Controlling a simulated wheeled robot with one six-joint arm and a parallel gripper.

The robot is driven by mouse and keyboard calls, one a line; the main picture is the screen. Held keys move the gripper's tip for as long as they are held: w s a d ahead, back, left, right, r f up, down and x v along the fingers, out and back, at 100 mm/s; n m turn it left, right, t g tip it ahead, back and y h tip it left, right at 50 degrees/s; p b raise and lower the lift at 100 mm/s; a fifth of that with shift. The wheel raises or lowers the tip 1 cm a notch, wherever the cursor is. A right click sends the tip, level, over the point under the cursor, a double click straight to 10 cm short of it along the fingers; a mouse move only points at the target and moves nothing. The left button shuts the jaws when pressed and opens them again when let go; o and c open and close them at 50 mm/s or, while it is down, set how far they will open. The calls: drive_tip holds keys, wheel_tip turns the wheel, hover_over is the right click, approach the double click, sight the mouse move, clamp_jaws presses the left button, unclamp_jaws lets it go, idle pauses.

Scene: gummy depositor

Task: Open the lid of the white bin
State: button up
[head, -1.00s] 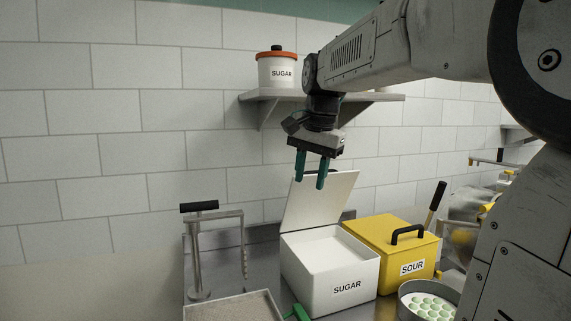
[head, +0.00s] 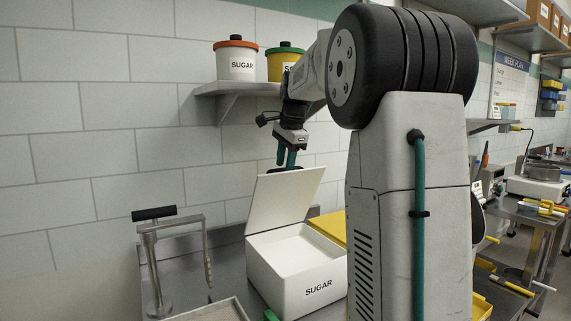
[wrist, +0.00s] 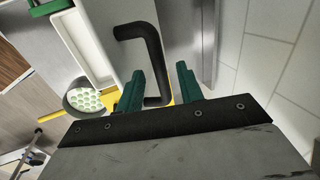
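The white bin (head: 290,284), labelled SUGAR, stands on the steel counter in the head view. Its white lid (head: 283,200) stands raised at the back, leaning backward, and the bin's inside shows. My gripper (head: 286,163) is just behind and above the lid's top edge, its green fingertips partly hidden by the lid. In the wrist view, the fingers (wrist: 160,90) are apart. A black handle (wrist: 152,45), seemingly on the lid's outer face, lies beyond them, with its lower end showing between them. I cannot tell whether they touch it.
The yellow bin (head: 329,227) is mostly hidden behind my arm. A metal stand with a black grip (head: 154,213) is at left. A round pan (wrist: 84,97) shows in the wrist view.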

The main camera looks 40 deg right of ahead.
drive_tip(key=shift+f, duration=0.3)
drive_tip(key=shift+d, duration=0.1)
clamp_jaws()
drive_tip(key=w, duration=0.2)
drive_tip(key=shift+w+d+r, duration=0.35)
drive_tip(key=shift+w, duration=0.05)
unclamp_jaws()
drive_tip(key=shift+v, duration=3.9)
